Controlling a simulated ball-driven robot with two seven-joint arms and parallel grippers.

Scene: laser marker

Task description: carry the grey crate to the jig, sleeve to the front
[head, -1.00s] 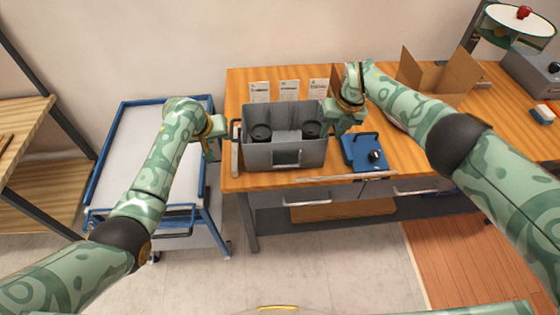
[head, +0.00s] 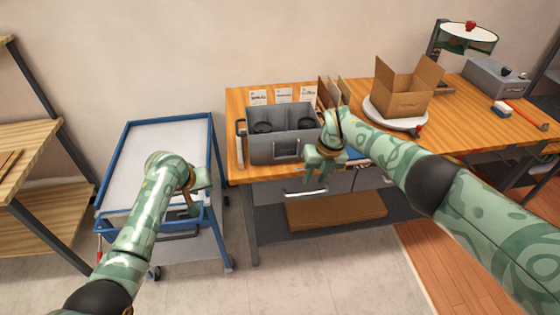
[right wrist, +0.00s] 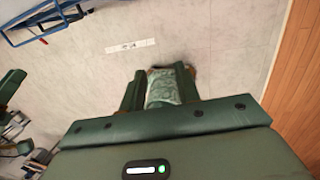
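The grey crate (head: 262,150) stands upright at the left end of the wooden bench (head: 238,100). Dark round items sit inside it. A framed piece (head: 287,148) shows on its front face; I cannot tell if this is the sleeve. My left gripper (head: 194,200) is apart from the crate, low over the front of the blue trolley; its finger opening is unclear. My right gripper (head: 318,172) is right of the crate, by the bench's front edge. In the right wrist view its fingers (right wrist: 158,88) are apart, with floor and a green patterned part of mine beyond. I cannot identify the jig.
The blue-framed trolley (head: 165,138) has a clear white top left of the bench. An open cardboard box (head: 402,102) sits on a round white plate (head: 376,116). A blue object (head: 357,161) is mostly hidden by my right arm. Shelves (head: 35,140) stand far left.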

